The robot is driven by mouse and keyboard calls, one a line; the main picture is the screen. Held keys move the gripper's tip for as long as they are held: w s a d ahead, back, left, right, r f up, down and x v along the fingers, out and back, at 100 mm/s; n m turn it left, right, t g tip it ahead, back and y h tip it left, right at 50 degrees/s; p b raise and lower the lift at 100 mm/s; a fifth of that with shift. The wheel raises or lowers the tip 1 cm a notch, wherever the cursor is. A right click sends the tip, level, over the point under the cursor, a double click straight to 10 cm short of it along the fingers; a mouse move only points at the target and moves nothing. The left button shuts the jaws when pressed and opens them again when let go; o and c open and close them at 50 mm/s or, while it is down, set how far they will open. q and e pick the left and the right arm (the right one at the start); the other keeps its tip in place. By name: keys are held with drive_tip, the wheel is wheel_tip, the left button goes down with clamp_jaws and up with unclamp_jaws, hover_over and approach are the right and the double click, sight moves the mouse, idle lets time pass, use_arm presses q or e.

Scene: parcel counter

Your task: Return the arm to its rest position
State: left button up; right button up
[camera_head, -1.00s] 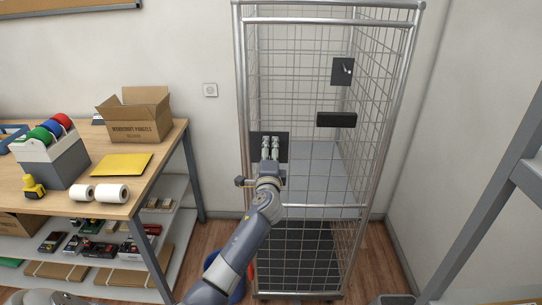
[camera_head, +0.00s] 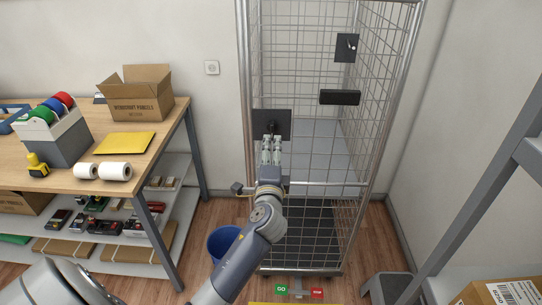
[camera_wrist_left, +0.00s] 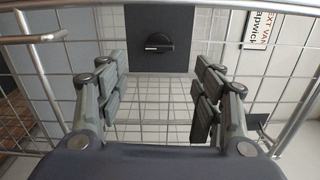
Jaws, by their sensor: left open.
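My left arm reaches in from the bottom of the head view to the front of a wire roll cage. My left gripper (camera_head: 271,150) is in front of a dark square plate (camera_head: 270,119) on the cage. In the left wrist view the gripper (camera_wrist_left: 160,100) is open, its two padded fingers wide apart with nothing between them. A black latch knob (camera_wrist_left: 159,42) on the dark plate shows beyond the fingers, apart from them. My right gripper is in neither view.
The wire cage (camera_head: 327,184) stands against the wall. A workbench (camera_head: 160,151) on the left holds an open carton (camera_head: 139,107), a yellow envelope (camera_head: 124,143) and white rolls (camera_head: 115,171). A blue bin (camera_head: 222,243) stands on the floor beside my arm. A grey step stool (camera_head: 388,287) is at right.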

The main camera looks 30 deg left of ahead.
use_arm(q)
drive_tip(key=shift+s+d, duration=0.15)
drive_tip(key=shift+s, duration=0.2)
idle(0.3)
drive_tip(key=s+d+f+g+h+b, duration=0.1)
drive_tip(key=d+f+h, duration=0.1)
drive_tip(key=f, duration=0.9)
drive_tip(key=d+f+g+h, duration=0.2)
drive_tip(key=f, duration=0.9)
drive_tip(key=s+d+f+n+g+h+b, duration=0.1)
drive_tip(key=s+d+f+g+h, duration=0.1)
drive_tip(key=s+f, duration=0.65)
drive_tip(key=s+d+f+n+g+h+b, duration=0.1)
drive_tip(key=s+d+f+g, duration=0.15)
drive_tip(key=f, duration=1.15)
drive_tip(key=s+d+f+n+g+h+b, duration=0.1)
drive_tip(key=s+d+f+n+g, duration=0.1)
drive_tip(key=s+f, duration=0.7)
drive_tip(key=s+d+f+n+g+h, duration=0.1)
drive_tip(key=s+d+f+n+g, duration=0.1)
drive_tip(key=s+f, duration=0.8)
drive_tip(key=s+f+n+g, duration=0.1)
drive_tip(key=s+f+n, duration=0.1)
drive_tip(key=s, duration=0.8)
drive_tip(key=s+f+n+g, duration=0.1)
drive_tip(key=s+f, duration=0.1)
drive_tip(key=s, duration=0.8)
drive_tip(key=shift+s+d+n+g+h+b, duration=0.15)
drive_tip(key=shift+d+n+g+h+b, duration=0.2)
drive_tip(key=shift+n+b, duration=0.1)
